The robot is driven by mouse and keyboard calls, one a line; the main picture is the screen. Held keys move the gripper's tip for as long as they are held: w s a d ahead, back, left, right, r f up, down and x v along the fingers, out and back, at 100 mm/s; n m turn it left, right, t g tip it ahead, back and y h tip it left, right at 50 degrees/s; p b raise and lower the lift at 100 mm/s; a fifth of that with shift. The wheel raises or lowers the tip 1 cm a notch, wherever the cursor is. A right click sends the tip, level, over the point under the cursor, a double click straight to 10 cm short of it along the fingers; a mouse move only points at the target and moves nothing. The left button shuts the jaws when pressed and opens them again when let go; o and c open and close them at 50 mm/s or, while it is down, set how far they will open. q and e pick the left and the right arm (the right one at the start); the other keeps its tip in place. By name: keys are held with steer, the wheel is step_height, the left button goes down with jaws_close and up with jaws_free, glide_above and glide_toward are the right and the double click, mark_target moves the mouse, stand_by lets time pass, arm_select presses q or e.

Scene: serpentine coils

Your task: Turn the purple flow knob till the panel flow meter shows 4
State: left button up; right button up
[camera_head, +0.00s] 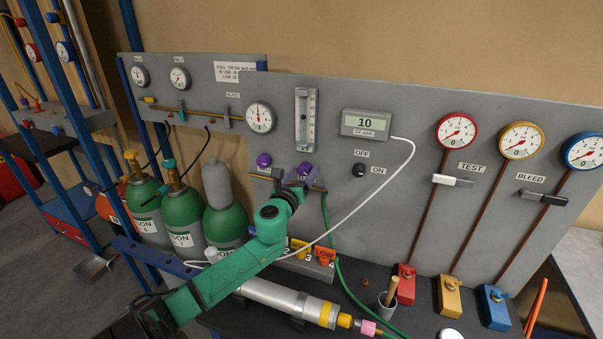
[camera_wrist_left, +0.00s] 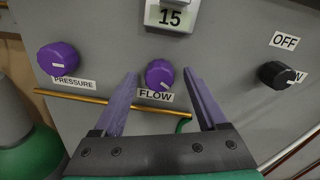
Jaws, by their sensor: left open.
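The purple flow knob (camera_wrist_left: 159,74) sits on the grey panel above the FLOW label, with a pale mark on its face. My left gripper (camera_wrist_left: 160,78) is open, its two fingers on either side of the knob, with gaps showing between fingers and knob. In the head view, my left gripper (camera_head: 293,180) is in front of the panel, just below the flow knob (camera_head: 305,168), which is partly hidden. The panel flow meter (camera_head: 305,120) is a clear upright tube above the knob; its reading is too small to tell. My right gripper is not in view.
A purple pressure knob (camera_wrist_left: 59,58) is to the left and a black OFF/ON knob (camera_wrist_left: 276,75) to the right. A brass pipe (camera_wrist_left: 100,101) runs below the knobs. A white cable (camera_head: 385,195) and green hose (camera_head: 333,235) hang near my arm. Green cylinders (camera_head: 183,218) stand left.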

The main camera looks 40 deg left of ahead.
arm_select(q)
steer(key=shift+c, duration=1.3)
jaws_close()
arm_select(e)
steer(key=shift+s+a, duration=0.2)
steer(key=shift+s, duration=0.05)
